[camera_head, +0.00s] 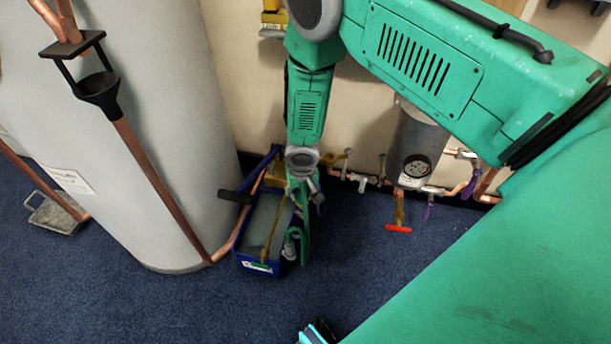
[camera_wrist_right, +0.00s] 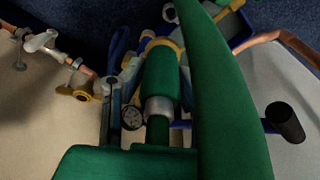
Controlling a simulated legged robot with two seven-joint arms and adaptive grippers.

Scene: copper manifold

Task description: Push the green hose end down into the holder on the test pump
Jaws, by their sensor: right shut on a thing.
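The test pump (camera_head: 245,248) is a blue box standing on the carpet beside the large grey tank, with a brass-coloured rod across it and a black handle at its side. In the wrist view its black handle (camera_wrist_right: 285,122) and a small gauge (camera_wrist_right: 132,118) show. My right arm reaches down over the pump's right side, and my right gripper (camera_head: 304,215) is there, shut on the green hose end.
The grey tank (camera_head: 185,150) with copper pipes (camera_head: 150,175) stands close on the left. Copper pipework with valves and a red handle (camera_head: 398,229) runs along the wall at right, below a grey cylinder (camera_head: 417,145).

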